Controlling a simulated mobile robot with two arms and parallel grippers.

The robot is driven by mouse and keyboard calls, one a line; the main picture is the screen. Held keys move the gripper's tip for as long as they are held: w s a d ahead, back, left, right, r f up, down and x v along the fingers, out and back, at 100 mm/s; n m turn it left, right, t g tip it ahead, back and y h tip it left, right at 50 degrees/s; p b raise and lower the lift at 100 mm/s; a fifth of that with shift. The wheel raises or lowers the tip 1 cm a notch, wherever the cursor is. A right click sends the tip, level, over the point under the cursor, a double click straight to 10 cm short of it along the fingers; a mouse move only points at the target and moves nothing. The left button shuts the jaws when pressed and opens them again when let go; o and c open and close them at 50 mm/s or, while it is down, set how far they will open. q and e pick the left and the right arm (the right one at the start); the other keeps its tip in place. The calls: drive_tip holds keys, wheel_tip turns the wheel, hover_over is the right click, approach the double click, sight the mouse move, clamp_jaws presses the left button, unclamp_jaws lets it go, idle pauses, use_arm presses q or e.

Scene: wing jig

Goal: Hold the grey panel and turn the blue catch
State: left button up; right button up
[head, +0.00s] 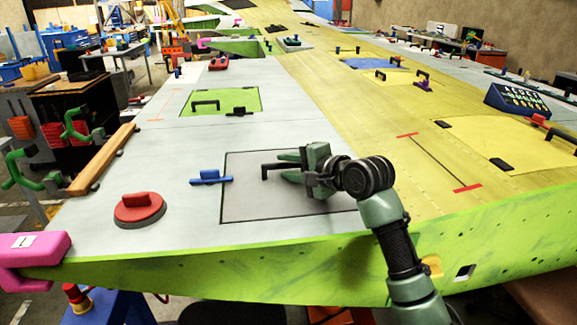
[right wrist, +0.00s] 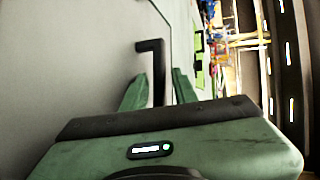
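The grey panel (head: 245,200) lies flush in the pale wing skin, with a dark outline. A black handle (head: 268,166) stands on it and also shows in the right wrist view (right wrist: 158,70). The blue catch (head: 209,178) sits at the panel's left edge; its bar lies crosswise, its right end reaching over the edge. My right gripper (head: 290,166) is over the panel at the handle. In the right wrist view its green fingers (right wrist: 158,92) are apart, with the handle between them; I cannot tell whether they touch it. My left gripper is in neither view.
A green panel (head: 222,101) with a black handle lies behind. A wooden bar (head: 103,160) and green clamps (head: 76,127) line the left edge. The skin around the blue catch is clear.

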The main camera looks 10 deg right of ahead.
clamp_jaws()
drive_tip(key=shift+f, duration=0.15)
idle(1.3)
